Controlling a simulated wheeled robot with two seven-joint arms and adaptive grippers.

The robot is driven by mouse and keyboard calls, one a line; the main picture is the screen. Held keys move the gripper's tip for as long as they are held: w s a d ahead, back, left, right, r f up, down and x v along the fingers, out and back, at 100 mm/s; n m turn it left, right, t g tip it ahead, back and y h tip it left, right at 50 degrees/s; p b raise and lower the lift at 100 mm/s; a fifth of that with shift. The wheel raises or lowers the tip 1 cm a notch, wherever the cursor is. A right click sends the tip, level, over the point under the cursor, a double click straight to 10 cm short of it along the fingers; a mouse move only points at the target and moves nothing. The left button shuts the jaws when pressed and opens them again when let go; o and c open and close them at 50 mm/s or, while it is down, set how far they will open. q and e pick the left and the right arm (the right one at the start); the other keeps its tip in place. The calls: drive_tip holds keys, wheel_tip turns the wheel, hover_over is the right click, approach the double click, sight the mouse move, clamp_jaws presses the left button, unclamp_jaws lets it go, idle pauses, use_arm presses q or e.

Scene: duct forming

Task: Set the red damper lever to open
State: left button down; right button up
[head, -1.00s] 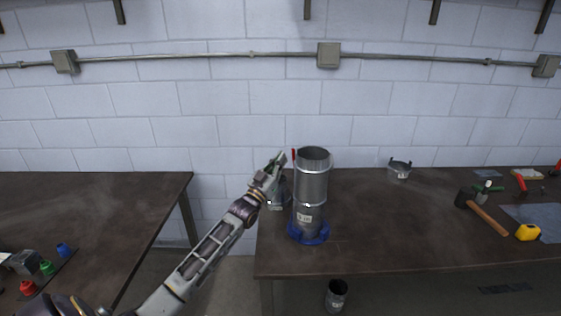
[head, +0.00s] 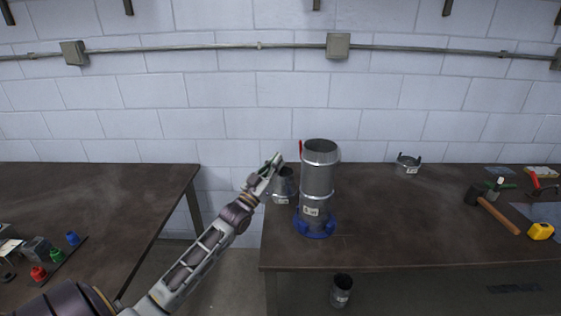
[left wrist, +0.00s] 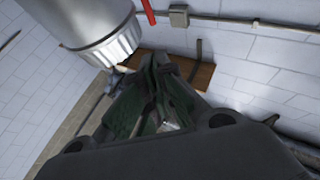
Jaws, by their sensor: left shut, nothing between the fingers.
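The red damper lever (head: 300,147) stands upright at the left side of the grey metal duct (head: 318,181), near its top. The duct stands upright in a blue ring base (head: 315,227) on the right table. In the left wrist view the red lever (left wrist: 149,12) shows at the top edge, beside the duct's grey end (left wrist: 88,30). My left gripper (head: 276,160) is shut and empty, left of the lever with a visible gap. Its fingers (left wrist: 157,85) point past the duct in the wrist view. My right gripper is in neither view.
A short grey fitting (head: 284,186) stands left of the duct, behind my gripper. A metal collar (head: 407,166), a hammer (head: 494,211) and a yellow tape measure (head: 540,231) lie to the right. The left table (head: 110,200) is across a gap.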

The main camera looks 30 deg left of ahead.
use_arm(q)
drive_tip(key=shift+s+a+f, duration=0.1)
drive_tip(key=shift+s+f, duration=0.05)
drive_tip(key=shift+s, duration=0.65)
drive_tip(key=shift+s+f, duration=0.1)
drive_tip(key=shift+s, duration=0.7)
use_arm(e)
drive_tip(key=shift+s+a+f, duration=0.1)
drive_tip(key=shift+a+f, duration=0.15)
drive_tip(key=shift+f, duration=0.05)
use_arm(q)
drive_tip(key=shift+f+b, duration=0.1)
drive_tip(key=shift+b, duration=0.2)
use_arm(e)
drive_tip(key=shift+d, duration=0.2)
use_arm(q)
drive_tip(key=a+m+g+h+b, duration=0.1)
drive_tip(key=g, duration=0.1)
drive_tip(key=w+a+g+h+b, duration=0.1)
drive_tip(key=g, duration=0.1)
drive_tip(key=shift+a+f+m+h, duration=0.15)
drive_tip(key=shift+a+m+h, duration=0.15)
drive_tip(key=shift+m+h, duration=0.1)
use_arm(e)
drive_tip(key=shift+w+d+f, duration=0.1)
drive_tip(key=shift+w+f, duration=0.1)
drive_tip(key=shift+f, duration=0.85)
